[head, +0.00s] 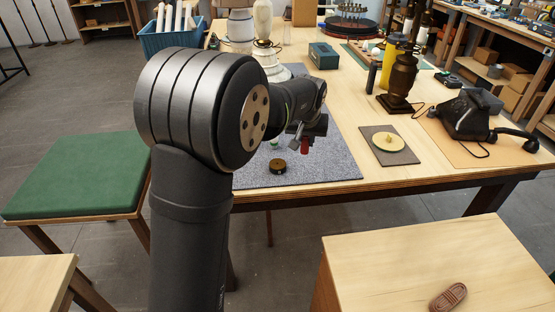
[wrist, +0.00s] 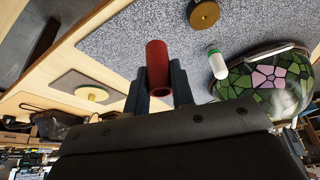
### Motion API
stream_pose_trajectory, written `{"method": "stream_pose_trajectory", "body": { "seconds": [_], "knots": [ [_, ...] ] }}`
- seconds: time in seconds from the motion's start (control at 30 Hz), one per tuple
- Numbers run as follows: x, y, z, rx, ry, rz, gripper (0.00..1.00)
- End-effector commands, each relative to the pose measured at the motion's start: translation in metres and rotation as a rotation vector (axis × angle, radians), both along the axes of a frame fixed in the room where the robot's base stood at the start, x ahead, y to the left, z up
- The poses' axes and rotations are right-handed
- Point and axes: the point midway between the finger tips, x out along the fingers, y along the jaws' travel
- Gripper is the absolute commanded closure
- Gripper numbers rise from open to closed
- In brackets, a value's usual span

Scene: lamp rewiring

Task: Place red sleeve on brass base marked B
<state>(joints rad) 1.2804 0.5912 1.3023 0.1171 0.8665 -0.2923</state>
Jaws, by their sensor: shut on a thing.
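My gripper (wrist: 158,76) is shut on the red sleeve (wrist: 157,60), a hollow red tube held between the two dark fingers. In the head view the red sleeve (head: 305,145) hangs below my gripper (head: 305,136), over the right part of the grey mat. A round dark base with a brass-coloured middle (head: 278,166) lies on the mat near its front edge, apart from the sleeve; it also shows in the wrist view (wrist: 203,14). A pale yellow disc with a knob (head: 387,142) sits on a small brown pad to the right. I cannot read a B on either.
A small green-and-white piece (wrist: 217,63) lies beside a stained-glass shade (wrist: 268,85) on the grey mat (head: 330,165). A dark lamp stand (head: 400,80) and a black telephone (head: 468,115) stand to the right. The mat's front right is clear.

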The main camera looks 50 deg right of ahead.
Motion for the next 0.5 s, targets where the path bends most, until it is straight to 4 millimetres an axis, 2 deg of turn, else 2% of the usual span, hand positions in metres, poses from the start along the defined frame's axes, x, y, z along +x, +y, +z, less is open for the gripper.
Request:
{"method": "stream_pose_trajectory", "body": {
  "seconds": [0.3,0.5],
  "knots": [
    [0.073,-0.003,-0.044,0.003,0.002,0.005,0.99],
    [0.102,-0.005,-0.061,0.001,0.000,0.002,0.99]
  ]
}}
